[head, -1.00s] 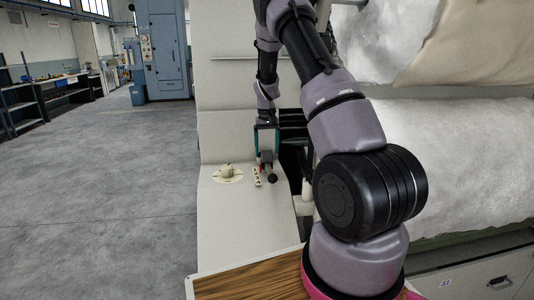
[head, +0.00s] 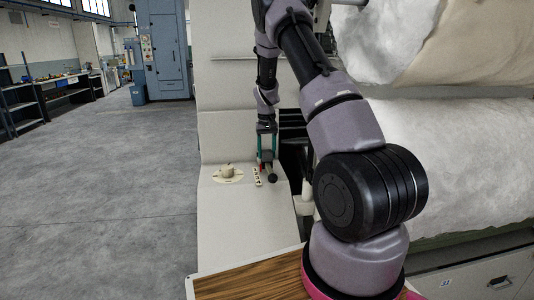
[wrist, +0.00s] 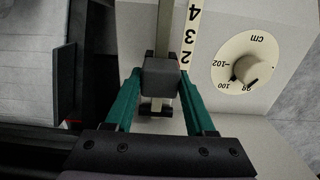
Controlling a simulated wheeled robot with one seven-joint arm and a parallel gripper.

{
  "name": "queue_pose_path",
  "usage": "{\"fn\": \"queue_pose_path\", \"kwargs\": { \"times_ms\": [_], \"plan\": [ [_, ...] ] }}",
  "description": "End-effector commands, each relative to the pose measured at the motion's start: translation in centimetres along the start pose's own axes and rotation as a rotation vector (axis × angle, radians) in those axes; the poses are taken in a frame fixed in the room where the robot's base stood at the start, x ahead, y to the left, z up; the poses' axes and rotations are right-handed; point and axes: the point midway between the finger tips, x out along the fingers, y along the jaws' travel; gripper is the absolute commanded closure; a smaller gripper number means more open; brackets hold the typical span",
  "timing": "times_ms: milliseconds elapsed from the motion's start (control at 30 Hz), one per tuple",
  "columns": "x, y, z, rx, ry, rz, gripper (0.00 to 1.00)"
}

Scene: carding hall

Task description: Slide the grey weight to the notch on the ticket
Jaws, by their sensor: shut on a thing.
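The grey weight (wrist: 160,77) is a dark grey block on a pale bar (wrist: 163,30) in the wrist view. My gripper (wrist: 158,76) has its two green fingers shut on the weight, one on each side. In the head view my gripper (head: 267,160) reaches down to the pale machine top at the bar. A white strip (wrist: 190,35) with the black figures 2, 3 and 4 runs along the bar's right side, and the weight is near the 2. I cannot make out a notch or a separate ticket.
A round cream dial (wrist: 245,65) marked in cm stands right of the strip. It also shows in the head view (head: 228,174), left of my gripper. A dark gap in the machine lies close right of my gripper in the head view. White fibre rolls (head: 460,160) fill the right side.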

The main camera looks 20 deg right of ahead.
Motion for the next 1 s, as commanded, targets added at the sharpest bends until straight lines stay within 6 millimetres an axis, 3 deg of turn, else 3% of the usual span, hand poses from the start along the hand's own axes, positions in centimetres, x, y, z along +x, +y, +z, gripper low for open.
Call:
{"fn": "queue_pose_path", "kwargs": {
  "times_ms": [200, 500, 533, 600, 1000],
  "plan": [
    [-0.1, 0.0, -3.1, -0.001, 0.006, 0.0, 1.0],
    [-0.2, 0.0, -3.6, -0.001, 0.011, 0.0, 1.0],
    [-0.3, 0.0, -3.6, -0.001, 0.011, 0.0, 0.41],
    [-0.2, 0.0, -3.6, -0.001, 0.011, 0.0, 0.15],
    [-0.7, 0.0, -3.4, 0.0, 0.006, -0.001, 0.15]
  ]
}}
